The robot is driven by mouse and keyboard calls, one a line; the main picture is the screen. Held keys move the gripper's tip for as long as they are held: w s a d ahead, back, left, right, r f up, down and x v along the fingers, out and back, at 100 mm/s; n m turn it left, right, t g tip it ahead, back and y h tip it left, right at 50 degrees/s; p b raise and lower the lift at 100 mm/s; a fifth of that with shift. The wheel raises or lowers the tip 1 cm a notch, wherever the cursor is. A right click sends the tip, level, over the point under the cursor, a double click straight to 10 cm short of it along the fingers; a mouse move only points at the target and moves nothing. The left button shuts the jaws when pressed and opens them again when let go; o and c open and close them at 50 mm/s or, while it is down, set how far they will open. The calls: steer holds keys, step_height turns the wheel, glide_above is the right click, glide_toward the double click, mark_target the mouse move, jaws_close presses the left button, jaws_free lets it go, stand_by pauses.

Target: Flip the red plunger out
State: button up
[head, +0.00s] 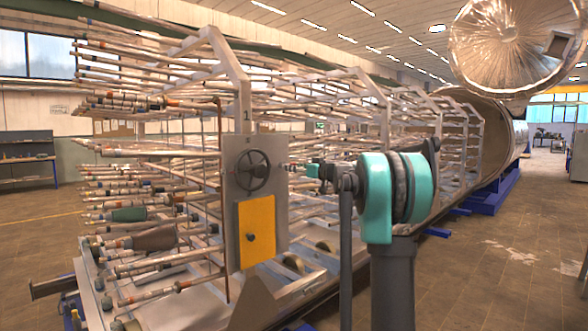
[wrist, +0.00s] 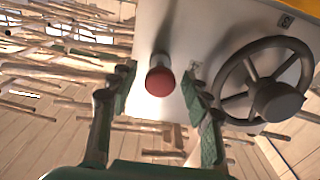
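The red plunger (wrist: 160,80) has a round red cap on a short dark stem and stands out from the pale panel (wrist: 186,30). My gripper (wrist: 160,73) is open, with one finger on each side of the plunger and a visible gap to it on both sides. I cannot tell how far the fingertips are from the panel. In the head view my gripper (head: 313,171) is just right of the panel (head: 240,205). I cannot make out the plunger in the head view.
A dark handwheel (wrist: 270,85) is right of the plunger, close to my right finger. A yellow plate (head: 257,232) sits below the handwheel in the head view. A metal rack (head: 245,75) with many thin rods surrounds the panel. Open tiled floor (head: 490,260) lies to the right.

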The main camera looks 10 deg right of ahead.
steer(key=v, duration=1.2)
steer(key=shift+f, duration=0.1)
steer(key=s+a+f+m+g+h, duration=0.1)
steer(key=s+a+f+g+h, duration=0.15)
steer(key=s+a+f, duration=0.6)
steer(key=s+a+f+m+g+h, duration=0.1)
steer(key=s+a+f+g, duration=0.25)
steer(key=s+f, duration=0.95)
steer(key=s+d+f+m+g+h, duration=0.2)
steer(key=s+d+f+h, duration=0.1)
steer(key=s+f, duration=0.8)
steer(key=s+d+f+m+g+h, duration=0.2)
steer(key=s+d+f+m+h, duration=0.1)
steer(key=s+f, duration=0.8)
step_height(320, 180, down, 3)
steer(key=shift+s+d+f+h, duration=0.2)
steer(key=shift+s+d+h, duration=0.2)
steer(key=shift+d+h, duration=0.2)
